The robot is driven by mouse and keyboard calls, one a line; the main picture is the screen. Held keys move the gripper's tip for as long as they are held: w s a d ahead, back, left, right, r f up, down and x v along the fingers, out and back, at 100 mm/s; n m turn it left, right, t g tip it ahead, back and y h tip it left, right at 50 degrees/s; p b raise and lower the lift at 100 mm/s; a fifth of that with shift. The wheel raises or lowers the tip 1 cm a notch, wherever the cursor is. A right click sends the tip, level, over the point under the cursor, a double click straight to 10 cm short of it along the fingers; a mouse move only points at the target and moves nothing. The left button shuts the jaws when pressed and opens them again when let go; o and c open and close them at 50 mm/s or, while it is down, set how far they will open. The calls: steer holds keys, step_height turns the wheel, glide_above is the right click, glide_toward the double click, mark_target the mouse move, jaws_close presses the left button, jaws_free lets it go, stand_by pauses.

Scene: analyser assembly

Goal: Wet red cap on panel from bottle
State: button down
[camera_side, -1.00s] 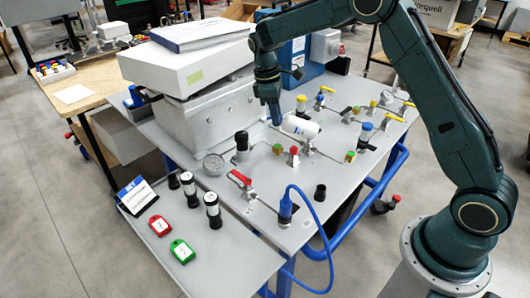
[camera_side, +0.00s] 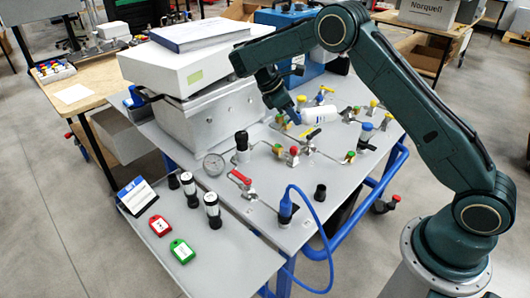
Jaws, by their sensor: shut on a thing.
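My gripper (camera_side: 294,116) is above the middle of the grey panel (camera_side: 262,182), pointing down. It is shut on a white bottle (camera_side: 321,114), which lies nearly level to the right of the fingers. The exact grip and the bottle's outlet are too small to tell. A small red cap (camera_side: 293,150) stands on the panel below and in front of the bottle, apart from it.
Green-topped (camera_side: 278,149) and yellow-handled (camera_side: 311,134) fittings stand near the red cap. A red-handled valve (camera_side: 241,178), gauge (camera_side: 213,164) and blue hose (camera_side: 318,215) are further forward. A large grey housing (camera_side: 210,115) stands left of my gripper.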

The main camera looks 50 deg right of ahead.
mark_target(310, 117)
steer(key=shift+s+d+f+n+h, duration=0.1)
steer(key=shift+s+d+n+h, duration=0.1)
steer(key=shift+s+n+h, duration=0.25)
steer(key=shift+s+d+f+n+h, duration=0.15)
steer(key=shift+s+h, duration=0.2)
steer(key=shift+s, duration=0.25)
steer(key=shift+f, duration=2.25)
steer(key=shift+r, duration=0.1)
stand_by(0.4)
steer(key=shift+r, duration=2.4)
steer(key=shift+w, duration=0.1)
